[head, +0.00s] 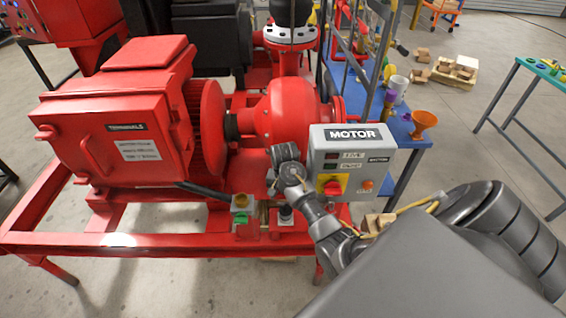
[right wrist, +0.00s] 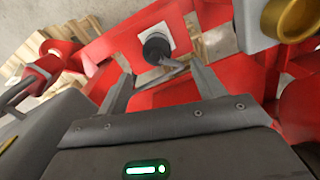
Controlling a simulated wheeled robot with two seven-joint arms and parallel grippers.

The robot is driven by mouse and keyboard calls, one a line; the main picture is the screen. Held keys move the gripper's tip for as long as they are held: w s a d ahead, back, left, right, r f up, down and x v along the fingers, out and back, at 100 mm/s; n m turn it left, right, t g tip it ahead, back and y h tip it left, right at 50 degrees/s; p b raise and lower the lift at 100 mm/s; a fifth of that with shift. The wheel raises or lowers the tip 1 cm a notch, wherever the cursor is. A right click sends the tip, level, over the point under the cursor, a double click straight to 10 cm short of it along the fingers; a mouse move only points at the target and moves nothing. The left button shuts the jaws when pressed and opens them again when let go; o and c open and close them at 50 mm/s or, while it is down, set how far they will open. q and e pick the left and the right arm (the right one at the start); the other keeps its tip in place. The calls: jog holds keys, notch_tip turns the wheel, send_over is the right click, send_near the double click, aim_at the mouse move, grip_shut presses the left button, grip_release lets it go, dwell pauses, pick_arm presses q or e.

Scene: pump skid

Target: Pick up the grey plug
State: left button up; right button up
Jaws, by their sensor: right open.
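The grey plug is a dark round cap on a pale square plate on the red skid frame. It shows in the head view (head: 285,213) just below my right gripper (head: 279,181), and in the right wrist view (right wrist: 156,47) beyond the fingertips. A short grey piece extends from it toward the right finger. My right gripper (right wrist: 158,73) is open, with its two fingers apart and nothing seen held between them. The plug lies ahead of the gap; whether a finger touches it I cannot tell. My left gripper is out of view.
The grey MOTOR box (head: 348,160) with a red knob stands close to the right of my gripper. A small box with a yellow top (head: 241,201) is to the left. The red motor (head: 125,120) and pump (head: 285,112) stand behind. A blue table (head: 405,130) is at right.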

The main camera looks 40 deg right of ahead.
aim_at(286, 211)
jog(key=shift+w+d+r+n, duration=0.15)
jog(key=shift+d+r+n, duration=0.15)
jog(key=shift+r, duration=0.3)
notch_tip(286, 211, down, 6)
jog(key=shift+r, duration=0.2)
jog(key=shift+s+a+f+p, duration=0.1)
jog(key=shift+s+f+p, duration=0.15)
jog(key=shift+f, duration=1.1)
jog(key=shift+s+f+p, duration=0.1)
jog(key=shift+f+p, duration=0.2)
jog(key=shift+f, duration=1)
jog(key=shift+c, duration=0.2)
jog(key=c, duration=1.1)
jog(key=shift+c, duration=0.2)
jog(key=shift+r, duration=0.1)
